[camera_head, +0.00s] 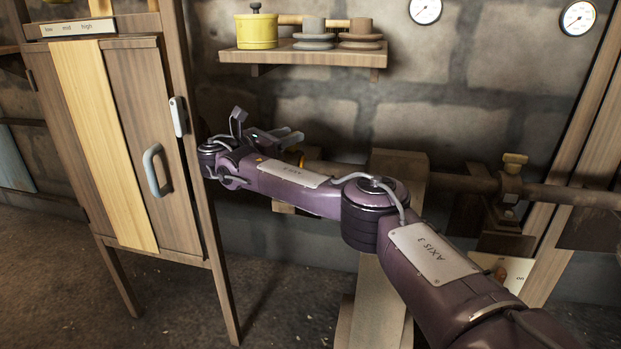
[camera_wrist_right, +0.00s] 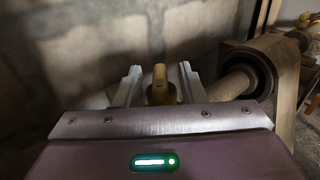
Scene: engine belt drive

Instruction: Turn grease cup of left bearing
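The left bearing's grease cup (camera_wrist_right: 160,86) shows in the right wrist view as a yellow, brass-coloured upright piece. It stands between the two fingers of my right gripper (camera_wrist_right: 160,72), with a narrow gap on each side. The gripper is open around it, and I see no contact. In the head view my right gripper (camera_head: 291,134) reaches left and back to the wall side. There the arm and gripper hide the left bearing and most or all of its cup. My left gripper is not in view.
A second bearing with a brass cup (camera_head: 515,160) carries the shaft (camera_head: 580,195) at the right. A wooden pulley (camera_wrist_right: 262,65) is right of the fingers. A wooden cabinet (camera_head: 120,130) stands left. A shelf (camera_head: 300,56) with a yellow pot (camera_head: 257,31) hangs above.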

